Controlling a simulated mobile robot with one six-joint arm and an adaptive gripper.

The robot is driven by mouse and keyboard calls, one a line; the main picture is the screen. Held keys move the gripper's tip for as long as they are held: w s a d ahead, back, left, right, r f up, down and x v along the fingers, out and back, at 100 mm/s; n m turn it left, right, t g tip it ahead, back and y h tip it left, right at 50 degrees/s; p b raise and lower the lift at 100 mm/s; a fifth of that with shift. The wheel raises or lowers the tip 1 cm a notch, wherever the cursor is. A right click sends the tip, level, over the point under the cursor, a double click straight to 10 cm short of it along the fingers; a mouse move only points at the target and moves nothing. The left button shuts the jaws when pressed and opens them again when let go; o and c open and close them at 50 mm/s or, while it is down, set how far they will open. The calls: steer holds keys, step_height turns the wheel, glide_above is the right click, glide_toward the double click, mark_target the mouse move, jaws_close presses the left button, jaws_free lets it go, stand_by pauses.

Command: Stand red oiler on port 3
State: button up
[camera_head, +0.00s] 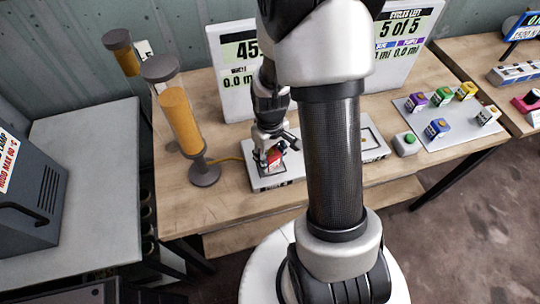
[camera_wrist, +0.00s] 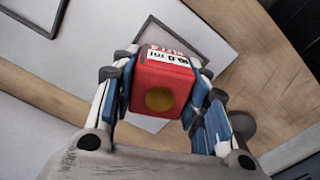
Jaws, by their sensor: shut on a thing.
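The red oiler (camera_wrist: 165,82) is a small red block with a round yellow spot and a white label. My gripper (camera_wrist: 162,68) is shut on it, with blue finger pads on its two sides. In the head view the red oiler (camera_head: 273,157) shows between the fingers of my gripper (camera_head: 270,153), over the left end of a white plate (camera_head: 262,182). The plate has black square outlines marking ports. One outlined square (camera_wrist: 222,32) lies partly hidden behind the oiler. I cannot read the port numbers or tell whether the oiler touches the plate.
A tall cylinder with amber contents (camera_head: 180,118) stands left of the plate. Two white display boards stand behind, one reading "5 of 5" (camera_head: 408,35). A grey mat (camera_head: 450,128) holds several coloured oilers at right. A green-button box (camera_head: 405,143) sits beside it. My arm hides the plate's middle.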

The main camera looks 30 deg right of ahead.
steer(key=shift+f, duration=0.1)
steer(key=o, duration=1.1)
step_height(320, 180, up, 13)
steer(key=p, duration=0.4)
step_height(320, 180, up, 10)
steer(key=t, duration=0.2)
glide_above(269, 152)
steer(key=s+a, duration=0.4)
steer(key=a, duration=0.1)
steer(key=s+a+r+m+t, duration=0.1)
steer(key=s+a+r+t, duration=0.1)
steer(key=s+a+r, duration=0.3)
steer(key=shift+s+a+r+t, duration=0.25)
steer(key=shift+s+r, duration=1.15)
steer(key=shift+s, duration=0.95)
